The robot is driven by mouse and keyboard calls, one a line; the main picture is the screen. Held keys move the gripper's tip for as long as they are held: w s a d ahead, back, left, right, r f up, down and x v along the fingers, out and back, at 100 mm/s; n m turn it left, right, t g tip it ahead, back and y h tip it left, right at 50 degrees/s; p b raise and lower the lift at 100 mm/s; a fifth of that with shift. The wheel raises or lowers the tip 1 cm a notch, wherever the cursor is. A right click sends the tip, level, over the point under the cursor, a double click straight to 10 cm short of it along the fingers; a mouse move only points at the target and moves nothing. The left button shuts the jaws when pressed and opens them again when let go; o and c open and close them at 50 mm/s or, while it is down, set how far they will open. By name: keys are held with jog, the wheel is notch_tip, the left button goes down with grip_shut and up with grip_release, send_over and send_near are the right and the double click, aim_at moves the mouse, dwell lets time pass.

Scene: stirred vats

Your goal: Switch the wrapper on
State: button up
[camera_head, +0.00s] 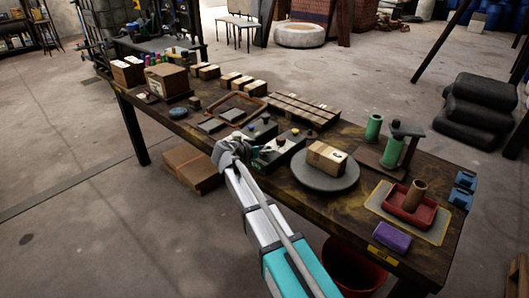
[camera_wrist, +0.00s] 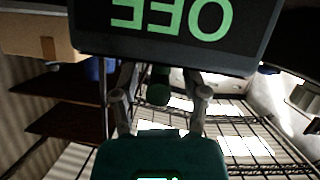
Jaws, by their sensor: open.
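The wrapper stands on the right half of the table in the head view: a grey round turntable (camera_head: 322,172) with a cardboard box (camera_head: 328,156) on it, and a post stand (camera_head: 404,130) beside it with green rolls (camera_head: 374,128). A dark control box (camera_head: 285,152) stands left of the turntable. My gripper (camera_head: 268,147) is open over that control box and hides part of it. In the wrist view a dark panel reads OFF (camera_wrist: 172,18) upside down in green letters. A dark green knob-like part (camera_wrist: 158,88) shows between the spread fingers of my gripper (camera_wrist: 158,78); contact cannot be told.
A slatted pallet (camera_head: 303,109) lies behind. A red tray (camera_head: 409,208) and a purple block (camera_head: 391,238) are at the right. Small cartons (camera_head: 235,80) stand at the back left.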

grip_shut()
dwell(0.3)
jog(key=shift+d+n+t+y, duration=0.1)
jog(key=shift+n+t+y, duration=0.2)
jog(key=shift+n, duration=0.1)
jog(key=n+t+y, duration=0.2)
jog(key=n+y, duration=0.1)
jog(key=shift+s, duration=0.1)
jog(key=shift+n+t+y, duration=0.6)
jog(key=shift+n+y, duration=1.9)
jog(key=shift+y, duration=0.4)
jog(key=shift+a+n+y, duration=0.2)
jog(key=shift+n+y, duration=0.2)
grip_release()
